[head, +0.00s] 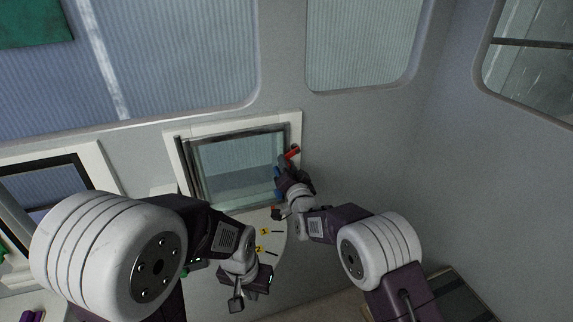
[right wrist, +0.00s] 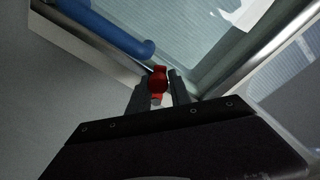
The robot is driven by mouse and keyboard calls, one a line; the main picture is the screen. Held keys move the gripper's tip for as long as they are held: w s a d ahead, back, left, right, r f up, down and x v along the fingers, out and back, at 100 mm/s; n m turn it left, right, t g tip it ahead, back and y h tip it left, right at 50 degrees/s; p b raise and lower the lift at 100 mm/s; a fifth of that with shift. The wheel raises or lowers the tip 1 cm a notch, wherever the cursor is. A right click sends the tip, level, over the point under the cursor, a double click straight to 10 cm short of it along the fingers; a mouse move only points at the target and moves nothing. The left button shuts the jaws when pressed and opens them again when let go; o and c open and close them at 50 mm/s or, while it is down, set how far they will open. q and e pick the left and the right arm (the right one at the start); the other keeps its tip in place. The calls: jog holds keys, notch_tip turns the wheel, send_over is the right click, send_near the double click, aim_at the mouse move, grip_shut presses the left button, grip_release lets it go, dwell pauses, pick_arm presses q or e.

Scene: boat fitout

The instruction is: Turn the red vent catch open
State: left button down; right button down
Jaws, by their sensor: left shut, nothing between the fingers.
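The red vent catch (head: 292,153) is at the right side of the framed window (head: 237,160) in the head view. My right gripper (head: 283,172) is right beside it, just below. In the right wrist view the catch (right wrist: 158,83) lies between the two fingertips of my right gripper (right wrist: 160,92), one finger on each side. A pale gap shows beside the catch's lower end, and I cannot tell whether both fingers touch it. My left gripper (head: 237,302) is shut and empty, low in the head view and away from the catch.
A blue handle (right wrist: 110,30) is close to the catch in the right wrist view. A dark-framed window (head: 45,185) stands at the left. The grey wall at right is clear.

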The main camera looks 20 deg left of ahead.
jog(key=shift+f+b, duration=0.2)
jog(key=shift+b, duration=0.25)
jog(key=d+f+n+b, duration=0.1)
jog(key=n+b, duration=0.3)
jog(key=b, duration=0.1)
jog(key=w+d+f+n+y+b, duration=0.1)
jog(key=n+b, duration=0.3)
jog(key=b, duration=0.2)
jog(key=w+d+f+n+b, duration=0.1)
jog(key=n+b, duration=0.3)
jog(key=b, duration=0.1)
jog(key=shift+w+d+f+n, duration=0.1)
jog(key=shift+w+d+n, duration=0.15)
jog(key=shift+n, duration=0.15)
jog(key=shift+d+n+y+b, duration=0.1)
jog(key=shift+n+y+b, duration=0.25)
jog(key=shift+b, duration=0.2)
jog(key=c, duration=1.2)
grip_release()
jog(key=shift+c, duration=0.2)
jog(key=shift+w+d, duration=0.1)
jog(key=shift+w, duration=0.05)
